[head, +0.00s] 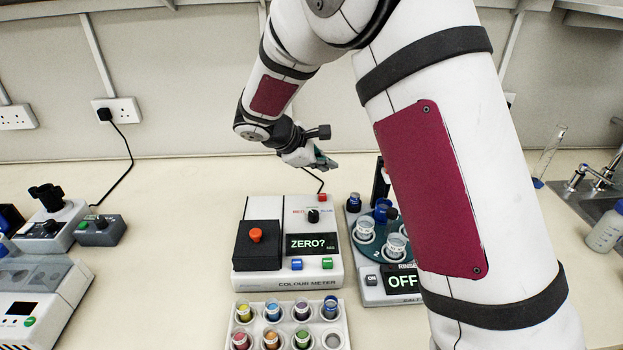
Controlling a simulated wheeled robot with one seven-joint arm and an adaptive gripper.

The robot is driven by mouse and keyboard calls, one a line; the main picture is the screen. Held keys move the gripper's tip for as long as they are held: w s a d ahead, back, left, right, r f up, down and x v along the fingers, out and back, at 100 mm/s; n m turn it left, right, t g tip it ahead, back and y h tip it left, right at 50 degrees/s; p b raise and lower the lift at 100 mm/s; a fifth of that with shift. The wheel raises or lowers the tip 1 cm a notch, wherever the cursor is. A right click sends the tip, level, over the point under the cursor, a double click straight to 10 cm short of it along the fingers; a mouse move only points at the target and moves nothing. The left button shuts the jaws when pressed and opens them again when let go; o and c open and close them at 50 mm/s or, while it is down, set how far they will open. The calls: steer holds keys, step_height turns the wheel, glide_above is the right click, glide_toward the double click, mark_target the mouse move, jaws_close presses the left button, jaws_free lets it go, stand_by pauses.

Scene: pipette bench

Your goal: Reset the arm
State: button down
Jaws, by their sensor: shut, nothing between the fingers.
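My arm reaches in from the upper right, with its large white link crossing the right half of the head view. My gripper (322,163) is shut and empty. It hangs in the air above the back of the colour meter (287,284), near that machine's back right corner.
A round-platform device (388,298) reading "OFF" is partly hidden by my arm. Other instruments (50,226) stand left. A bottle (604,231) and sink (590,190) are far right. Bench space left of the meter is clear.

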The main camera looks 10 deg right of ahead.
steer(key=s+d+r+m+g+y, duration=0.1)
steer(key=s+d+r+m+y, duration=0.15)
steer(key=s+r, duration=0.45)
steer(key=s+d+r+m+y, duration=0.1)
steer(key=s+r+m, duration=0.35)
steer(key=s, duration=0.45)
steer(key=s+a+r+m+t+y, duration=0.1)
steer(key=s+m+y, duration=0.1)
steer(key=s, duration=0.7)
steer(key=s+a+r+m+t+y, duration=0.1)
steer(key=s+a+m+y, duration=0.1)
steer(key=s, duration=0.8)
steer(key=m+y, duration=0.1)
steer(key=m, duration=0.1)
steer(key=shift+a+r+m, duration=0.25)
steer(key=shift+r+m, duration=0.1)
steer(key=shift+m, duration=0.05)
